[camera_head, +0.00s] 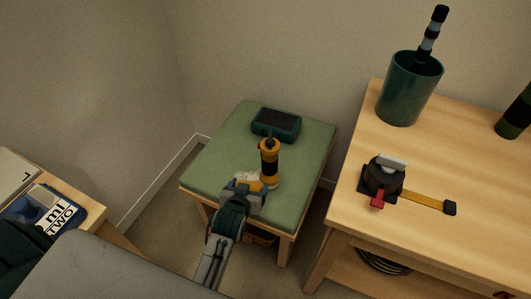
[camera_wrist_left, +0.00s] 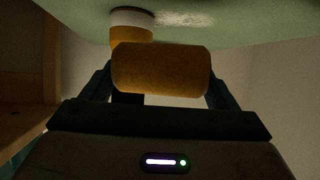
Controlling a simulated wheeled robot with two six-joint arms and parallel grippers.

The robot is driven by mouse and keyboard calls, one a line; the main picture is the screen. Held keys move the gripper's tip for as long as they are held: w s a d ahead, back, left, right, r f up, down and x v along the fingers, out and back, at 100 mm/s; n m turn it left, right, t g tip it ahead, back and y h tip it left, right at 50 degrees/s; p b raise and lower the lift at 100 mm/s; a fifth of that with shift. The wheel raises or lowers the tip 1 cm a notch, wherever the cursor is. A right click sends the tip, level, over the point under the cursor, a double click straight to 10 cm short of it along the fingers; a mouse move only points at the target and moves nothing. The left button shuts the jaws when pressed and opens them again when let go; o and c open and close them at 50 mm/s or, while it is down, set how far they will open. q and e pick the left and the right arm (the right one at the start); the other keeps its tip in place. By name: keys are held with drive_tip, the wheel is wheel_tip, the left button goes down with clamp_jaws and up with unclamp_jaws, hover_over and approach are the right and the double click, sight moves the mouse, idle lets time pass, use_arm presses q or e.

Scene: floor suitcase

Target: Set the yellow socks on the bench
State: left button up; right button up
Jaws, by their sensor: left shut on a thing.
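The yellow socks (camera_wrist_left: 160,70) show as a rounded orange-yellow roll between the fingers in the left wrist view. My left gripper (camera_head: 246,186) is shut on them, over the near part of the bench. In the head view the gripper mostly hides the socks. The bench (camera_head: 215,165) is a low wooden seat with a green padded top. In the left wrist view its green surface (camera_wrist_left: 240,18) lies just beyond the roll. I cannot tell whether the socks touch the pad. My right gripper is not in view.
A yellow and black bottle-like thing (camera_head: 269,160) stands on the bench close to my left gripper. A dark teal box (camera_head: 276,125) lies at the back. A wooden table (camera_head: 440,165) on the right holds a green cup (camera_head: 408,95) and a tape measure (camera_head: 383,177). The bench's left side is clear.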

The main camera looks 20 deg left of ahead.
use_arm(q)
drive_tip(key=shift+w+a+f, duration=0.1)
drive_tip(key=shift+w+f, duration=0.15)
drive_tip(key=shift+f, duration=0.15)
drive_tip(key=shift+w+a, duration=0.2)
drive_tip(key=shift+a, duration=0.05)
hover_over(224, 171)
drive_tip(key=shift+s+d+f+b, duration=0.15)
drive_tip(key=shift+f+b, duration=0.2)
drive_tip(key=shift+f, duration=0.3)
drive_tip(key=f, duration=0.3)
drive_tip(key=shift+w+a+f+b, duration=0.2)
drive_tip(key=shift+a+f+b, duration=0.1)
drive_tip(key=shift+f+b, duration=0.1)
drive_tip(key=shift+r, duration=0.15)
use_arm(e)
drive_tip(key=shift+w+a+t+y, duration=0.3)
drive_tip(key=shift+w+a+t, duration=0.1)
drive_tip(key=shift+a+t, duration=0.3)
